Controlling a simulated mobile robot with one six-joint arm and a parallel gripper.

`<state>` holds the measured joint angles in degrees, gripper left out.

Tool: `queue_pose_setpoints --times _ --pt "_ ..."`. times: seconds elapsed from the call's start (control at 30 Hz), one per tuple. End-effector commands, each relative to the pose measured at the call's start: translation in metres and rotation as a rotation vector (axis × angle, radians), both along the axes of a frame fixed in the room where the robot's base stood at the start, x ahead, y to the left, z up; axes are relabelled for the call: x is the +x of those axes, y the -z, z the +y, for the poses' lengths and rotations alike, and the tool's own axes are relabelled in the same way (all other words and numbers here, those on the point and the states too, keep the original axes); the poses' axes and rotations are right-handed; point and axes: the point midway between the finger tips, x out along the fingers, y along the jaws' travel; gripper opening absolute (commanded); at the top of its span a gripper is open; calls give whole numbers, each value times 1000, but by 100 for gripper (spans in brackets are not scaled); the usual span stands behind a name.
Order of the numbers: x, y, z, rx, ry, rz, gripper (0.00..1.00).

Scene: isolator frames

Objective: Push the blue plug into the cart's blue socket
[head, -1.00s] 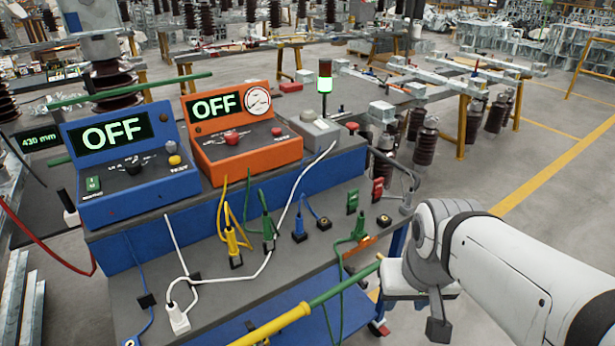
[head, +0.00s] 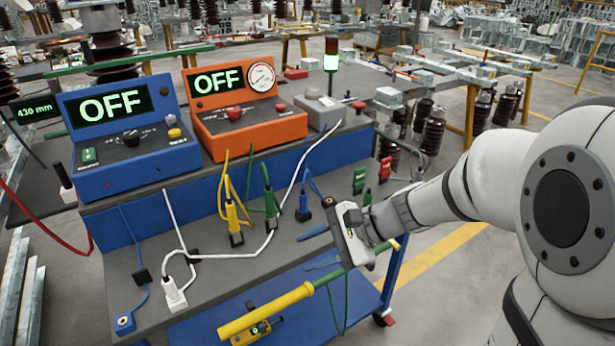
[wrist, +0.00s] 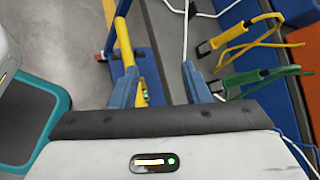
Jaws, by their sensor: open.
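A blue plug (head: 303,210) stands upright on the grey bench top, right of the green plug, with a blue cable looping from its top. A small blue block with a round opening (head: 124,322) sits at the bench's front left corner on a blue cable. I cannot tell whether it is the cart's blue socket. My gripper (head: 318,248) is over the bench's right part, in front of the blue plug and apart from it. In the wrist view its two blue fingers (wrist: 160,86) are spread with nothing held between them. The gripper hides some of the bench behind it.
Yellow (head: 232,220) and green (head: 270,205) plugs stand left of the blue plug. A white cable crosses the bench to a white block (head: 172,292). A yellow pole (head: 265,310) lies across the front. Red sockets (head: 385,168) are behind my gripper.

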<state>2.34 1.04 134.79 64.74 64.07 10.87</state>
Motion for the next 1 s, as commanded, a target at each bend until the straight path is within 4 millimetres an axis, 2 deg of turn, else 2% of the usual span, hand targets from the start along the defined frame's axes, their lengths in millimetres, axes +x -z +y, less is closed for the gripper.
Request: queue_pose_setpoints --times 0.03,0.17,0.3,0.4,0.5,0.63,1.0 --pt "20 16 7 90 80 62 43" --pt "77 29 16 337 310 202 43" --pt "135 49 7 567 533 314 43" --pt "167 62 -6 690 659 363 43" --pt "187 72 -17 772 745 389 43" --pt "201 77 -23 825 799 404 43" --pt "231 78 7 831 805 406 43"
